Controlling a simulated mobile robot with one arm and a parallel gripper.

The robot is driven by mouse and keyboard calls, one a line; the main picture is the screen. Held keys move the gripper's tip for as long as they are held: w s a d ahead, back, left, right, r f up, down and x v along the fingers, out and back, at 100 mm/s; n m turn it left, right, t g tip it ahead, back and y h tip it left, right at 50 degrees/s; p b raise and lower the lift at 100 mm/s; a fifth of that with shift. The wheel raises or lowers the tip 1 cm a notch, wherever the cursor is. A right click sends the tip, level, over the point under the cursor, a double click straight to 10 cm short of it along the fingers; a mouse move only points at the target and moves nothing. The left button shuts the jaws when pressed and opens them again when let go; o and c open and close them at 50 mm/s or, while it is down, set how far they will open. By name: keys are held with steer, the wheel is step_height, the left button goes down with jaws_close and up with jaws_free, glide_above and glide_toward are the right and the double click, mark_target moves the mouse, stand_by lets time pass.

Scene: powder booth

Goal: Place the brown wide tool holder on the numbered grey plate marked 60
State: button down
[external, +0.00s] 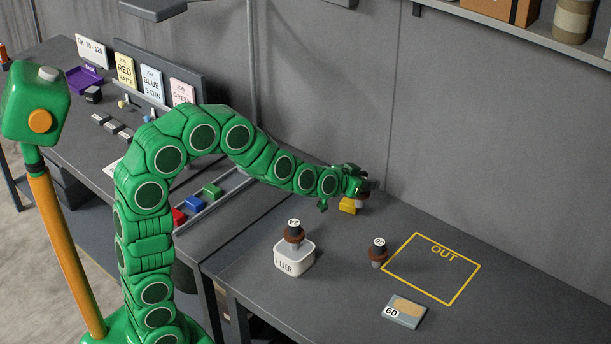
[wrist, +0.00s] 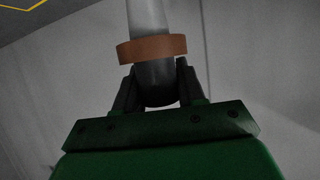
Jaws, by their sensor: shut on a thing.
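My gripper (external: 359,188) is at the far side of the bench near the wall, shut on a tool holder with a wide brown ring (wrist: 152,49). In the wrist view its dark body sits between the two fingers, and a grey shaft extends past the ring. In the external view the gripper mostly hides it. The numbered grey plate (external: 404,311) marked 60 lies near the front right of the bench, with a tan patch on top. My gripper is well behind it and to its left.
Another brown-ringed holder (external: 378,252) stands left of the yellow OUT outline (external: 431,268). A similar one (external: 294,234) sits on the white FILLER container (external: 294,260). A yellow block (external: 348,205) is beside my gripper. The OUT area is empty.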

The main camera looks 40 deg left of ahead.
steer(key=shift+s+a+r, duration=0.15)
steer(key=shift+s+r, duration=0.2)
steer(key=shift+s, duration=0.25)
